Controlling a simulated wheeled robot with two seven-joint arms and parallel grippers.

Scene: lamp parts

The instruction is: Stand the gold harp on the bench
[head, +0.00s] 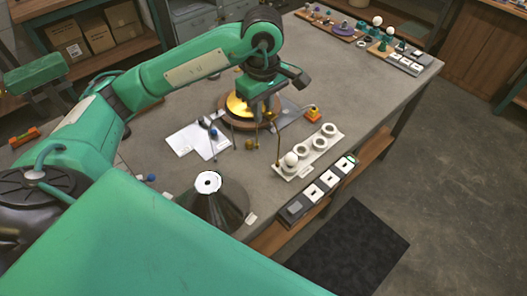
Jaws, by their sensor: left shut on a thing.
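My left gripper (261,112) is over the middle of the bench (330,88), pointing down and shut. A thin brownish-gold wire (278,146) runs down below it and looks like part of the gold harp. The harp's full outline is too thin and too much covered by the gripper to make out. I cannot tell whether its lower end touches the bench. My right gripper is not in view.
A round wooden base with a bright gold glow (238,105) lies behind the gripper. A white tray with several round sockets (309,151) is to the right. A dark cone shade (219,207) stands in front. White sheets (190,138) lie left.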

